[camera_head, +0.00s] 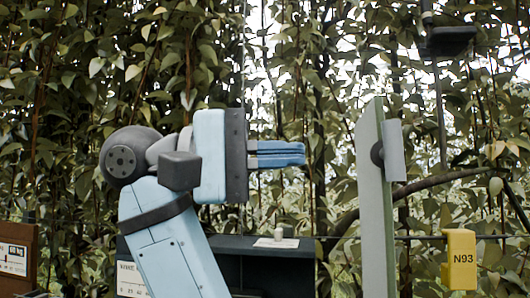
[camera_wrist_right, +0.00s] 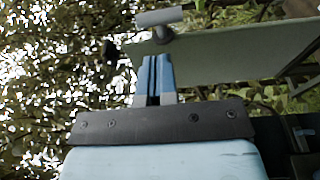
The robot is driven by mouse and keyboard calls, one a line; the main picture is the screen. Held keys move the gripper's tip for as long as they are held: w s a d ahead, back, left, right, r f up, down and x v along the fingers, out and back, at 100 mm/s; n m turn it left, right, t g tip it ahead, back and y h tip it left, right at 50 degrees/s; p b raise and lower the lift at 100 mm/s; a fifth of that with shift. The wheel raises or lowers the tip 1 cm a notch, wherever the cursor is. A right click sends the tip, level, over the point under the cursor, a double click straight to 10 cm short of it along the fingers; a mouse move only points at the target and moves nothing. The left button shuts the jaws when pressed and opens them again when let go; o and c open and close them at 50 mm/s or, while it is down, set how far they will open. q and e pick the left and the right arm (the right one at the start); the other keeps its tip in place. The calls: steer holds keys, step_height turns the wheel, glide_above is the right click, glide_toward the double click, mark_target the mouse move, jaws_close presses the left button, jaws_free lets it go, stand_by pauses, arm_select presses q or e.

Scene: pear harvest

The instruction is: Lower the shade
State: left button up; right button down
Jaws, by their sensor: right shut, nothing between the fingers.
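A pale green flat panel (camera_head: 372,200), which looks like the shade, stands nearly upright right of centre in the head view. A light grey plate (camera_head: 394,150) with a dark round knob is on its right side. In the right wrist view the panel (camera_wrist_right: 235,55) lies across the picture, with a grey cylindrical piece (camera_wrist_right: 158,18) at its left end. My right gripper (camera_head: 303,154) is shut and empty, with its blue fingers pointing right towards the panel, a gap between them in the head view. The fingers also show in the wrist view (camera_wrist_right: 153,62). My left gripper is out of view.
A dark box (camera_head: 240,270) with a small pale object (camera_head: 278,235) on top stands below my right gripper. A yellow tag marked N93 (camera_head: 460,272) hangs at the right. A black fixture (camera_head: 447,42) hangs top right. A brown crate (camera_head: 18,260) is at the left. Dense foliage fills the back.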

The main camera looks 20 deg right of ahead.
mark_target(384, 153)
steer(key=p+x, duration=0.1)
steer(key=x, duration=0.7)
steer(key=shift+s+d+r, duration=0.1)
steer(key=shift+d, duration=0.15)
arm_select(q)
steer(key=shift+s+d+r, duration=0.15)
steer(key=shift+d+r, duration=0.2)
arm_select(e)
steer(key=shift+d, duration=0.15)
steer(key=shift+s, duration=0.1)
